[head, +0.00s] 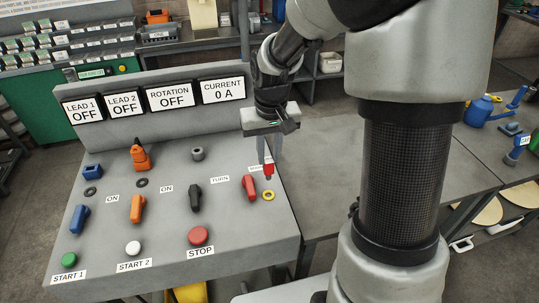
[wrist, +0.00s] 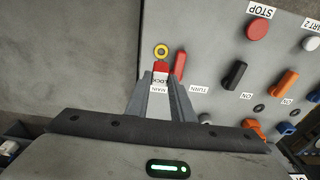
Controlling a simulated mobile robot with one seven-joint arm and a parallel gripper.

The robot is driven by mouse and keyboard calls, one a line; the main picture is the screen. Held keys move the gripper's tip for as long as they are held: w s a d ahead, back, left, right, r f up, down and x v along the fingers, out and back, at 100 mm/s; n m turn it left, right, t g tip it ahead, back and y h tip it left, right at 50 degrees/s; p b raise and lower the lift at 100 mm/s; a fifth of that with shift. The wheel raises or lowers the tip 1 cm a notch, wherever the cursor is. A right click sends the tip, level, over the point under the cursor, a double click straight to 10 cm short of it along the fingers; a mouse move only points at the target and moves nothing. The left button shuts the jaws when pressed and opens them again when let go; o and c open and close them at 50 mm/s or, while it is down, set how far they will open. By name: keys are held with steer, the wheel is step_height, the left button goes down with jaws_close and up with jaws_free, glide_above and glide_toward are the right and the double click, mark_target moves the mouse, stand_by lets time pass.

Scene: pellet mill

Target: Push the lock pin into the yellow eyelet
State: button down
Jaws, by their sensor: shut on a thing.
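My gripper (head: 268,160) is shut on the red lock pin (head: 268,170), above the right side of the grey control panel. In the wrist view the pin (wrist: 160,76) sits between my fingertips (wrist: 162,86), with a white LOCK label facing the camera. The yellow eyelet (head: 268,195) is a small ring on the panel near its right edge. In the wrist view the eyelet (wrist: 161,51) shows just beyond the pin, apart from it. The red switch handle (head: 249,187) stands just left of the eyelet.
A black handle (head: 195,198) and an orange handle (head: 137,208) stand further left. A red STOP button (head: 200,236) is at the panel's front. The display box (head: 150,108) rises behind. A grey table (head: 325,165) lies to the right.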

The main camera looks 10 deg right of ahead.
mark_target(269, 170)
steer(key=shift+f, duration=0.1)
stand_by(0.4)
steer(key=shift+f+b, duration=2.4)
steer(key=shift+f, duration=0.55)
steer(key=shift+f+b, duration=1.4)
steer(key=shift+f, duration=0.5)
stand_by(1.7)
steer(key=c, duration=1)
jaws_free()
